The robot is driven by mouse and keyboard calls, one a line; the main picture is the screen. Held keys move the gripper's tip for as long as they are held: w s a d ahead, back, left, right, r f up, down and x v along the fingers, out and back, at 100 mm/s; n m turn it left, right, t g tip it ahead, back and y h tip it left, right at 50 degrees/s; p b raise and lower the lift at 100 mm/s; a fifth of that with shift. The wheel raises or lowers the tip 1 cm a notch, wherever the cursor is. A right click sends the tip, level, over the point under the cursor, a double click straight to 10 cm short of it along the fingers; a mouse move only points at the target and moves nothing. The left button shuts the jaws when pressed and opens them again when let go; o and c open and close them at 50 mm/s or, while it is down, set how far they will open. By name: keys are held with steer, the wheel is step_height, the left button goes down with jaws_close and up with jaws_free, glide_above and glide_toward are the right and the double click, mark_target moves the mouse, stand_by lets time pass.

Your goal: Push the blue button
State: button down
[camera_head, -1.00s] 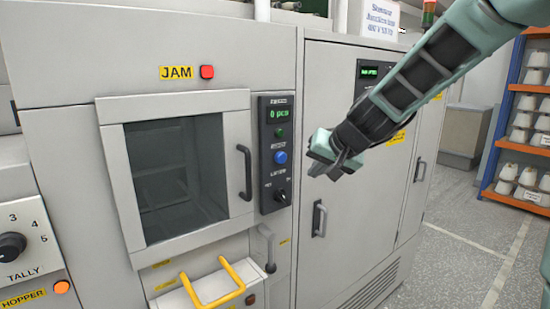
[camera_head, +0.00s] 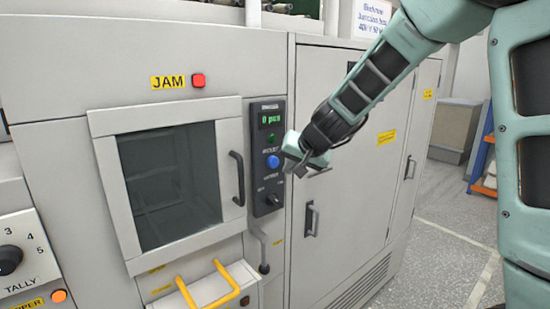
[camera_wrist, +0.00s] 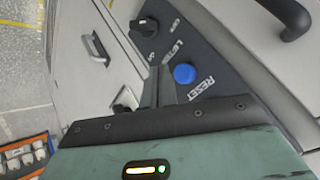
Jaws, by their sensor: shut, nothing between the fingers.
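The round blue button (camera_head: 273,162) sits on a dark upright control panel (camera_head: 268,205), below a small green button (camera_head: 271,138). In the wrist view the blue button (camera_wrist: 184,74) shows beside the printed word RESET, just right of my fingertips. My gripper (camera_head: 300,172) is shut and empty, close to the panel and just right of the blue button in the head view. The fingers (camera_wrist: 161,82) also show in the wrist view. I see no clear contact, and the exact gap is hard to tell.
A black rotary knob (camera_head: 273,199) is lower on the panel. A door handle (camera_head: 238,178) stands out left of it, and a cabinet handle (camera_head: 312,218) is at lower right. A red button (camera_head: 198,80) marked JAM is at upper left. A yellow handle (camera_head: 208,290) juts out below.

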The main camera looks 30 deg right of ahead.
mark_target(276, 168)
steer(key=shift+w+a+p, duration=0.25)
steer(key=shift+w+p, duration=0.1)
steer(key=shift+w, duration=0.8)
steer(key=shift+w, duration=0.1)
stand_by(1.2)
steer(key=shift+w+a, duration=0.1)
steer(key=shift+w, duration=0.2)
steer(key=shift+w+p, duration=0.4)
steer(key=shift+w, duration=0.1)
stand_by(0.7)
steer(key=shift+s, duration=0.15)
steer(key=shift+s+b, duration=0.65)
steer(key=shift+s, duration=0.15)
